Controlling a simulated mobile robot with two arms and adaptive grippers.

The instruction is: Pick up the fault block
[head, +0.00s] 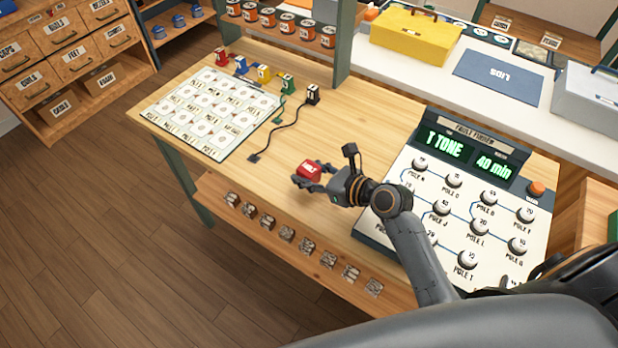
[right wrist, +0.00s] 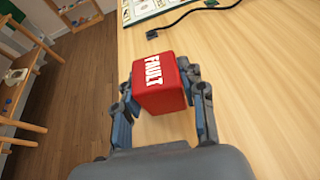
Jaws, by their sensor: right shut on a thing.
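The red fault block (head: 309,168) has white lettering reading FAULT on it and is near the front edge of the wooden table. My right gripper (head: 312,180) has its fingers around the block. In the right wrist view, the fault block (right wrist: 160,82) sits between the two fingers of my right gripper (right wrist: 162,105), which is shut on it. I cannot tell whether the block touches the table. My left gripper is not in view.
A board of labelled circles (head: 213,112) lies at the table's left, with several small coloured blocks behind it. A black cable (head: 285,128) lies between the board and my gripper. The fault finder panel (head: 455,200) stands right. Several small blocks line the lower shelf (head: 215,190).

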